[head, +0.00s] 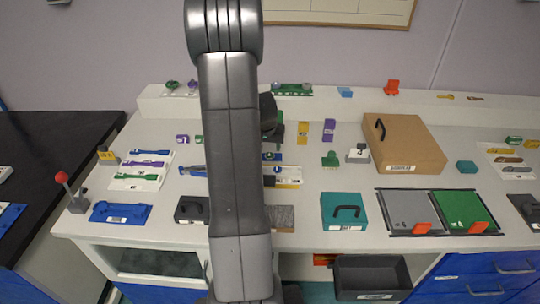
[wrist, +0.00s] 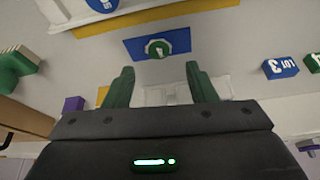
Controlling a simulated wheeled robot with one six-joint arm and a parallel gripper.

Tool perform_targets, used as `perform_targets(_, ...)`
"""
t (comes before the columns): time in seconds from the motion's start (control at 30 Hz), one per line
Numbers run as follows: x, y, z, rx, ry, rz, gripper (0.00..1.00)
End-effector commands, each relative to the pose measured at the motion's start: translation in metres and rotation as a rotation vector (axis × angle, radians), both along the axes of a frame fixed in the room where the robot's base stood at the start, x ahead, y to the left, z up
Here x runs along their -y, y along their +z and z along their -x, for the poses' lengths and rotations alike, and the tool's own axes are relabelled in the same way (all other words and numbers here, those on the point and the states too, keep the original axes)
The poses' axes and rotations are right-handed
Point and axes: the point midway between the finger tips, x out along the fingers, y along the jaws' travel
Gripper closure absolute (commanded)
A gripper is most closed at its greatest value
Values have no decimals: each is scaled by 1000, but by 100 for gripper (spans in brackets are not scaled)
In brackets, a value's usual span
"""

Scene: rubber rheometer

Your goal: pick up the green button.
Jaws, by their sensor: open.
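A round green button (wrist: 157,48) with a pale ring around it sits on a blue plate (wrist: 183,39) in the wrist view. In the wrist view the button lies just beyond the fingertips, in line with the gap. In the head view my arm hides most of the gripper.
A yellow strip (wrist: 205,15) runs beside the blue plate. A green block (wrist: 14,68), a purple block (wrist: 73,104) and a blue numbered block (wrist: 280,67) stand around the gripper. A brown box (head: 405,145) stands to the right on the bench.

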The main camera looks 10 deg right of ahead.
Motion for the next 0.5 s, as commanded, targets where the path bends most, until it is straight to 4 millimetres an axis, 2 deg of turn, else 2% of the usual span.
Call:
perform_targets(0.3,5,-36,-9,-3,1,1,49)
perform_targets(0.5,6,-44,-12,-1,0,0,49)
